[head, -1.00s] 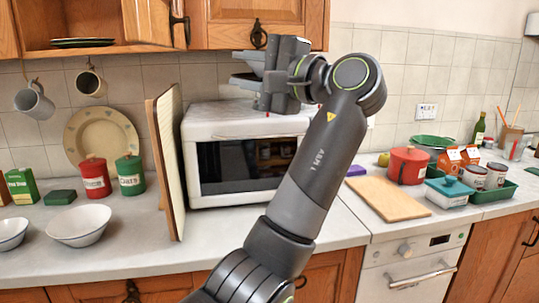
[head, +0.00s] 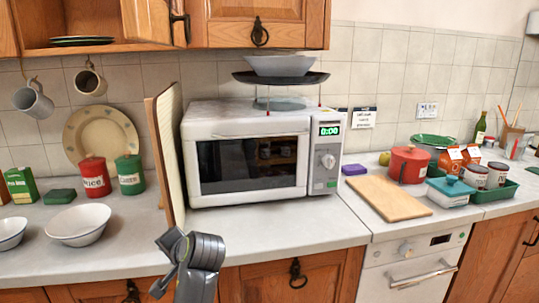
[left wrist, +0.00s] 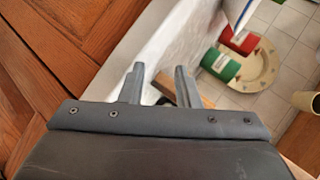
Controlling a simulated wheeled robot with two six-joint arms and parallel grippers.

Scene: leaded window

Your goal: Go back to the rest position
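My left gripper (head: 165,262) is low at the bottom of the head view, in front of the counter's front edge. In the left wrist view its two fingers (left wrist: 160,72) stand apart with nothing between them, so it is open and empty. My right gripper is in neither view.
A white microwave (head: 250,118) stands on the counter, with an upright board (head: 168,150) at its left. A white bowl (head: 282,66) sits on a dark tray (head: 262,78) above it. A shallow bowl (head: 78,226) and canisters stand left. The front counter is clear.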

